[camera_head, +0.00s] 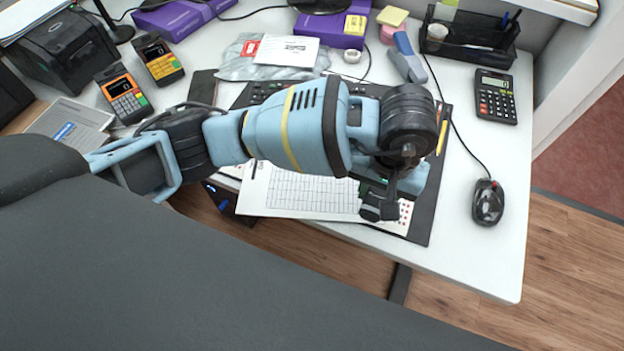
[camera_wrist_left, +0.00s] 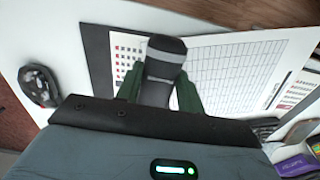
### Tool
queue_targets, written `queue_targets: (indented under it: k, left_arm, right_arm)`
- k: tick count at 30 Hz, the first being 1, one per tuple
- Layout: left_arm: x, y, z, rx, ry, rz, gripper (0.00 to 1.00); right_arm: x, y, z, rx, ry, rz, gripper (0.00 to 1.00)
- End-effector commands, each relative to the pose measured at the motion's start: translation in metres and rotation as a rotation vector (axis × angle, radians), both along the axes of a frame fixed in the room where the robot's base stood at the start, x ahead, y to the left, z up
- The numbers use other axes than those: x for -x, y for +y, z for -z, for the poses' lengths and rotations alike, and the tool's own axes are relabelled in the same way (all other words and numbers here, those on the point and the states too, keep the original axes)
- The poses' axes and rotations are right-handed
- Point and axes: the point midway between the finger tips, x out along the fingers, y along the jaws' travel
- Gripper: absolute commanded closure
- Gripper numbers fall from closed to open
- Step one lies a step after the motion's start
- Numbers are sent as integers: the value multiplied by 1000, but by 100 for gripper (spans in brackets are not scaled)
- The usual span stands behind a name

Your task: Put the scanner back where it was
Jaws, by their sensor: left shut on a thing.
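My left gripper (camera_head: 392,183) is over the front of the desk, above the paper sheet and dark desk mat. Its green fingers (camera_wrist_left: 160,92) are shut on a dark grey, rounded thing with a lighter band, which I take to be the scanner (camera_wrist_left: 166,58). In the head view the scanner (camera_head: 378,207) shows only as a dark piece below the gripper; the rest is hidden. I cannot tell whether it touches the sheet. My right gripper is not in view.
A printed sheet (camera_head: 290,190) lies on the dark mat (camera_head: 424,215). A mouse (camera_head: 488,202) and calculator (camera_head: 496,97) are at the right, with bare white desk around them. A black mesh organiser (camera_head: 470,36), purple box (camera_head: 328,30) and card terminals (camera_head: 122,95) stand behind.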

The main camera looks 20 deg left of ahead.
Motion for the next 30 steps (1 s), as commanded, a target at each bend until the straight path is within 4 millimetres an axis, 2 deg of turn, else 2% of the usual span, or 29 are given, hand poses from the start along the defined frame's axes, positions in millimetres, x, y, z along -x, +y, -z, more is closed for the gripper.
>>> queue_targets:
  k: [1,6,13,17,24,27,30]
  left_arm:
    - [-1,14,-1,-1,-1,-6,90]
    - [1,53,3,-2,-1,-5,90]
    - [1,99,7,0,-2,-3,90]
    - [1,112,9,1,-2,-2,90]
    - [1,117,10,1,-1,-1,90]
    - [2,129,11,-1,-2,-3,90]
    - [3,128,28,1,2,-1,90]
  right_arm:
    - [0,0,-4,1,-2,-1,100]
    - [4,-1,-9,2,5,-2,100]
    - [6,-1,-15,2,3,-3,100]
    - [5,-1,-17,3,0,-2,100]
    - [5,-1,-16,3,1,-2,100]
    - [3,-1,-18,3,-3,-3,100]
    - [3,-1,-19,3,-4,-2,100]
